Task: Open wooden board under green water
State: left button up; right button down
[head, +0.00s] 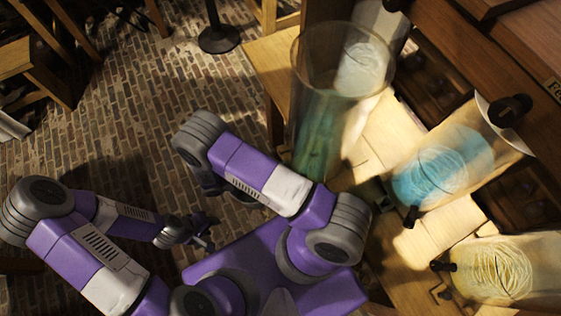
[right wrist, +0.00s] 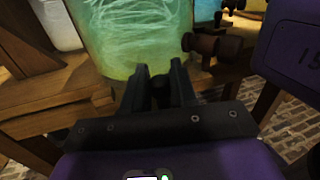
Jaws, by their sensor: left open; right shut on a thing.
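The tall glass jar of green water (head: 318,125) stands upright on a wooden stand, and its lower part also shows in the right wrist view (right wrist: 130,38). The wooden board (right wrist: 55,92) lies right under this jar. My right gripper (right wrist: 161,78) is at the board's front edge, below the jar. Its dark fingers are shut on a small dark knob (right wrist: 161,92), mostly hidden between them. In the head view my own right arm hides this gripper. My left gripper (head: 203,232) is open and empty, over the brick floor, well left of the jar.
A blue-water jar (head: 440,172), a yellow-water jar (head: 503,270) and a pale jar (head: 364,62) stand around the green one. A dark tap (right wrist: 205,43) juts out right of my right fingers. The brick floor (head: 120,95) at left is largely clear.

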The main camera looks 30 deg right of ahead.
jog(key=shift+a, duration=0.35)
jog(key=c, duration=1)
grip_release()
jog(key=shift+v, duration=3.8)
